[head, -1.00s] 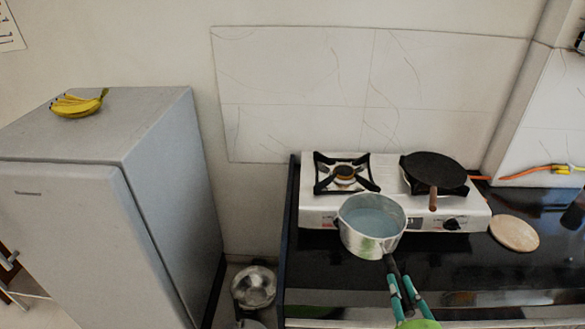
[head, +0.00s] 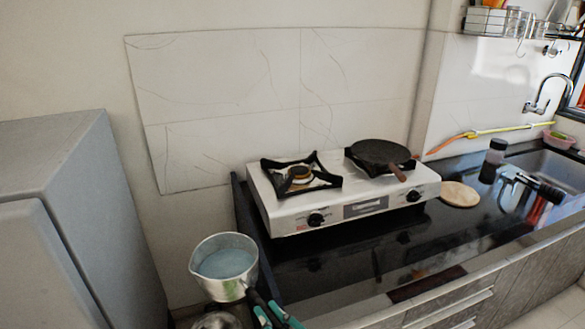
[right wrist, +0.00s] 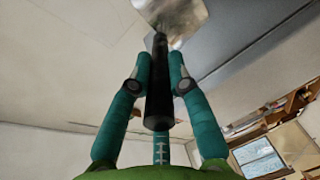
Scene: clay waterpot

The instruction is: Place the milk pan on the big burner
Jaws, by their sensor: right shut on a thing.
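The milk pan (head: 224,289), silver with a pale bluish inside and a dark handle, is in the air at the lower left of the head view, left of the stove. My right gripper (head: 272,312) is shut on its handle. In the right wrist view the black handle (right wrist: 159,95) lies between the two teal fingers of the gripper (right wrist: 160,75), and part of the pan (right wrist: 182,20) shows beyond. The stove (head: 290,218) has a bare left burner (head: 300,174) with a black support. My left gripper is out of view.
A dark flat pan (head: 381,151) sits on the right burner. A round wooden board (head: 460,194) lies right of the stove on the black counter (head: 335,262). A grey fridge (head: 80,190) stands left. A metal pot (head: 216,321) shows below the milk pan. A sink (head: 555,172) is far right.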

